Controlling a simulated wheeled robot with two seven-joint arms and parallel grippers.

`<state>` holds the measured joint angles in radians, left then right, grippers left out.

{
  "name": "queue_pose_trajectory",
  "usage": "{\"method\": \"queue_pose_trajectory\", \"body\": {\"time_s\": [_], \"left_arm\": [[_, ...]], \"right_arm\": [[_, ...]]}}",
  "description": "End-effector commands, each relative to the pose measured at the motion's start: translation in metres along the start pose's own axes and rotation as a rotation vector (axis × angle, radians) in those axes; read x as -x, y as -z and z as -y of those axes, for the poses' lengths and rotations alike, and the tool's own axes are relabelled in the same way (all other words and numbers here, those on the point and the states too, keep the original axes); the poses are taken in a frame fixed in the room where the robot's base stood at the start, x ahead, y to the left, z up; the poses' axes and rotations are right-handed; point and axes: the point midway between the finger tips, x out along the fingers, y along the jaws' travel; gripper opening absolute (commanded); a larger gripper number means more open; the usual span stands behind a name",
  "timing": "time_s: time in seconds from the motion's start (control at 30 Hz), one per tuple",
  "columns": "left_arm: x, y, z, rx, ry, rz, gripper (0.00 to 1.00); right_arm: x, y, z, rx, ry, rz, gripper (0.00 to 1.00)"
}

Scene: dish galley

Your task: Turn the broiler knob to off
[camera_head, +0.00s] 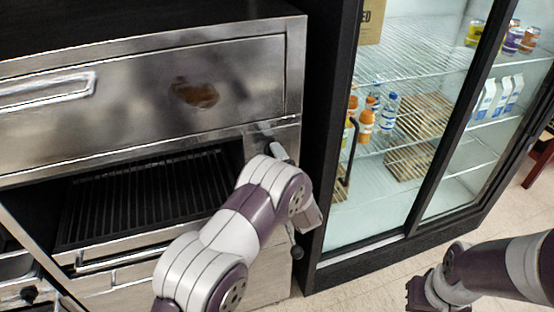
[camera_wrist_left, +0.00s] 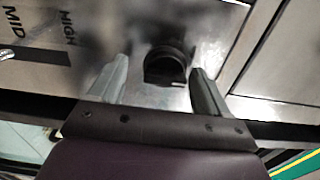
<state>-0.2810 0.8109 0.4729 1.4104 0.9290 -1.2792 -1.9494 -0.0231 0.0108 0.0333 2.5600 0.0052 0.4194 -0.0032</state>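The broiler (camera_head: 120,110) is a stainless steel unit at the left of the head view. In the left wrist view, a round dark knob (camera_wrist_left: 165,67) sits on its metal panel, with the words MID and HIGH printed to the left. My left gripper (camera_wrist_left: 160,92) is open, with one grey finger on each side of the knob and gaps visible between them. In the head view, my left gripper (camera_head: 279,152) is at the broiler's right-hand panel, and my arm hides much of that area. My right gripper (camera_head: 424,293) is low at the right, away from the broiler; its fingers are unclear.
A glass-door fridge (camera_head: 410,235) with bottles and cartons stands right of the broiler. A dark grill rack (camera_head: 140,195) lies in the broiler's open bay. Tiled floor (camera_head: 375,280) is clear in front of the fridge.

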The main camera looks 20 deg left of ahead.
Motion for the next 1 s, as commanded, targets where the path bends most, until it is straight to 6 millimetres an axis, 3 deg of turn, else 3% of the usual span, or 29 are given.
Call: {"method": "queue_pose_trajectory", "body": {"time_s": [0.23,0.33,0.7,0.83,1.0], "left_arm": [[0.0,0.001,0.004,0.006,0.007,0.0,0.77],[0.009,0.002,0.002,0.008,0.009,-0.002,0.77],[0.102,0.002,-0.001,0.006,0.007,-0.005,0.77],[0.121,0.002,0.001,0.006,0.007,-0.002,0.77],[0.128,0.0,0.002,0.004,0.006,0.001,0.77]], "right_arm": [[0.0,0.0,0.0,0.0,0.0,0.0,0.0],[-0.006,-0.001,0.0,0.0,0.0,0.0,0.0],[-0.042,-0.005,0.0,0.0,0.0,0.0,0.0],[-0.046,-0.005,0.0,0.0,0.0,0.0,0.0],[-0.046,-0.005,0.0,0.0,0.0,0.0,0.0]]}}
